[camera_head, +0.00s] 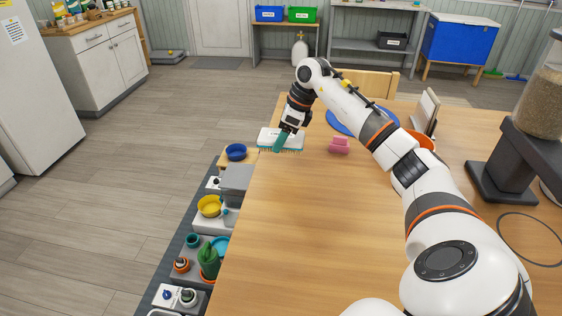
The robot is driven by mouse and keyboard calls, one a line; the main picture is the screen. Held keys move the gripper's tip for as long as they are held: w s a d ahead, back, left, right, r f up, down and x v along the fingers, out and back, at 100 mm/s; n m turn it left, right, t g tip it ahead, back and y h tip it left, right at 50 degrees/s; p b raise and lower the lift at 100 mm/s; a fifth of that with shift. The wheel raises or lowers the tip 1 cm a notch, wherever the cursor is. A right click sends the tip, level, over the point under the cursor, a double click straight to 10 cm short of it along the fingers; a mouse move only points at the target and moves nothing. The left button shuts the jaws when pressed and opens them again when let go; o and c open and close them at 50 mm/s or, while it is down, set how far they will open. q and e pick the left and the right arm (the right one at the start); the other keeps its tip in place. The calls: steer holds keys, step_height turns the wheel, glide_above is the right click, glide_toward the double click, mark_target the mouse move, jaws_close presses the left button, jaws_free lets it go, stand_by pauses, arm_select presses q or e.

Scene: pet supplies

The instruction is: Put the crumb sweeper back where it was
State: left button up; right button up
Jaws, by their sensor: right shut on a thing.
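The crumb sweeper (268,134), a white and teal thing with a bristly lower edge, is at the far left edge of the wooden table (300,220). My right gripper (284,137) comes down over it and is shut on its teal handle. The fingertips are small and partly hidden by the handle. I cannot tell whether the sweeper touches the table top or is held just above it. My left gripper is not in view.
A pink object (339,145) stands right of the sweeper. Behind my right arm are a blue round mat (343,120) and an orange bowl (424,138). A grain dispenser (510,160) stands at right. The table's front left is clear.

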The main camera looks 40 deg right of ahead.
mark_target(276, 166)
step_height(276, 166, down, 7)
steer(key=shift+a+p, duration=0.1)
steer(key=shift+p, duration=0.35)
steer(key=shift+f, duration=0.1)
steer(key=shift+f, duration=0.15)
steer(key=o, duration=0.9)
steer(key=shift+o, duration=0.2)
